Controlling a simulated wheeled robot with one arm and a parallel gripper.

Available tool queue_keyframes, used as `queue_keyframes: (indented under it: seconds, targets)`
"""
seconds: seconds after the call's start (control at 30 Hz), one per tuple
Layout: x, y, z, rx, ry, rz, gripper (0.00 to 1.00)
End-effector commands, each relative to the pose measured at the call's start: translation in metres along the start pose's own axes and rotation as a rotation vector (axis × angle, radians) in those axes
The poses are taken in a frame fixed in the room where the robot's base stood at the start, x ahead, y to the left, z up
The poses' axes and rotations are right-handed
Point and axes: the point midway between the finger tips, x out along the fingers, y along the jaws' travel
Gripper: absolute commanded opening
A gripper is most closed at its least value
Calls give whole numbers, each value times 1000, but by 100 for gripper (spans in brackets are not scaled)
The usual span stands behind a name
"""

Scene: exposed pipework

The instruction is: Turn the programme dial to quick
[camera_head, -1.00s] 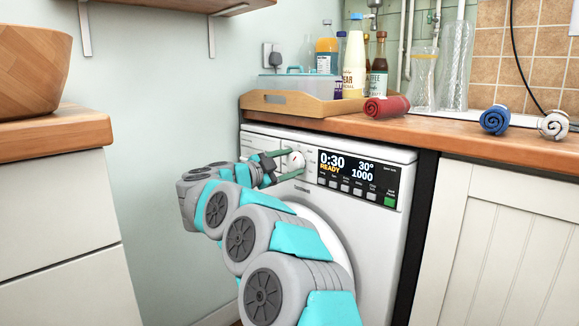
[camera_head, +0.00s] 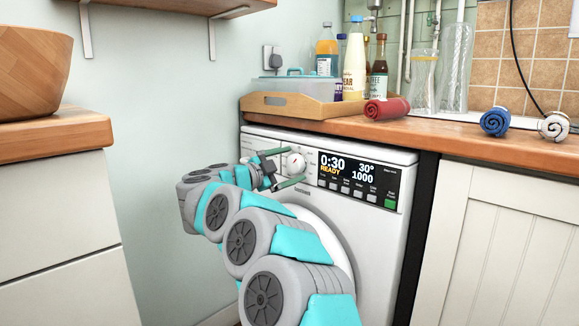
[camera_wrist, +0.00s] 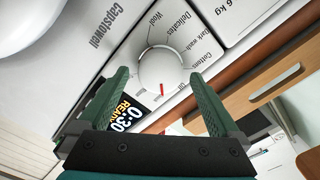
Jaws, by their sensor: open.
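The programme dial (camera_head: 295,162) is a round white knob on the washing machine's front panel (camera_head: 325,149). In the wrist view the dial (camera_wrist: 160,70) shows a red mark at its lower edge. Wool, Delicates, Dark wash and Cotton labels ring its other side; the small labels nearest the mark are too blurred to read. My gripper (camera_head: 296,164) is open, its green fingers on either side of the dial. In the wrist view the fingers of my gripper (camera_wrist: 160,75) show gaps to the knob. The display (camera_head: 352,171) reads 0:30, READY, 30° and 1000.
The round door (camera_head: 328,226) lies below the panel. The wooden worktop (camera_head: 440,137) above carries a tray (camera_head: 290,106) with bottles nearby, a red rolled towel (camera_head: 387,108), and blue (camera_head: 495,121) and white rolled towels. A cabinet (camera_head: 55,220) stands at left.

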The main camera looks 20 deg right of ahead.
Motion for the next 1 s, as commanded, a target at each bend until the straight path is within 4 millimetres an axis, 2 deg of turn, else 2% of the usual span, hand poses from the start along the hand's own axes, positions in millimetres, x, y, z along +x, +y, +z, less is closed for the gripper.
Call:
queue_keyframes:
  seconds: [0.13, 0.23, 0.5, 0.7, 1.0]
  targets:
    - [-2, 0, 0, 0, 0, 0, 99]
    - [-10, -1, 1, -1, -3, -2, 99]
    - [-53, -2, 0, 1, -4, -3, 99]
    - [-74, 0, 0, 0, -1, 0, 99]
    - [-78, 0, 0, 0, 0, 0, 99]
